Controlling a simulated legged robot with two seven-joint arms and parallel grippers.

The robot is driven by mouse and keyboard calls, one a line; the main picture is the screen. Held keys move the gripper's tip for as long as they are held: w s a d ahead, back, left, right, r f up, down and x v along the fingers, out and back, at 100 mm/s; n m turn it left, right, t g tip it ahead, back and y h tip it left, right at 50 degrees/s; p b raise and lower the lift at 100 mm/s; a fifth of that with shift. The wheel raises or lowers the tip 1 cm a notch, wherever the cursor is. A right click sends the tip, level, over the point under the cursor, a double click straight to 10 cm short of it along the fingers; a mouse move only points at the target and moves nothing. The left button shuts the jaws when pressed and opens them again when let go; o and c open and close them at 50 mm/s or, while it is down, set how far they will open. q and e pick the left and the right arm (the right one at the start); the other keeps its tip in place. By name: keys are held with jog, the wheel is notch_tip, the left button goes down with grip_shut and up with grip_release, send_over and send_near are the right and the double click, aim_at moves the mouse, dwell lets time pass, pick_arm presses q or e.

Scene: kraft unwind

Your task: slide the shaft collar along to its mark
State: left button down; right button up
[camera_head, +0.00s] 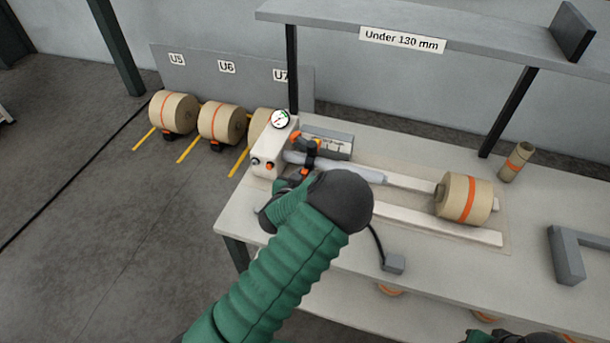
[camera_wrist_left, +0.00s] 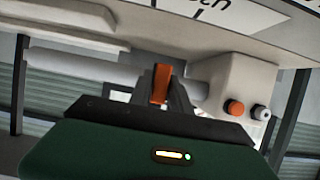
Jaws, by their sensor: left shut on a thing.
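The shaft (camera_head: 345,169) is a pale grey bar reaching right from the white housing (camera_head: 270,150) on the bench. The orange and dark shaft collar (camera_head: 297,139) sits around it near the housing. It also shows as an orange piece in the left wrist view (camera_wrist_left: 161,83). My left gripper (camera_head: 308,160) is shut on the collar; my dark wrist and green sleeve hide part of the bench and the grip. No mark on the shaft can be made out. The right hand (camera_head: 478,337) shows only as a dark sliver at the bottom edge.
A brown roll with an orange band (camera_head: 463,199) lies on white rails to the right. A shelf (camera_head: 470,40) labelled "Under 130 mm" overhangs the bench. A gauge (camera_head: 280,119) tops the housing. A grey bracket (camera_head: 567,255) lies at right.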

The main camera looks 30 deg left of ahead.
dwell(0.3)
pick_arm(q)
jog(key=shift+w+d, duration=0.15)
jog(key=shift+d, duration=0.5)
jog(key=shift+w+d, duration=0.15)
jog(key=shift+d, duration=0.45)
jog(key=c, duration=1.3)
grip_release()
jog(key=shift+s, duration=0.1)
jog(key=p+v, duration=1.2)
jog(key=v, duration=0.4)
jog(key=shift+s+d, duration=0.15)
jog(key=shift+s, duration=0.2)
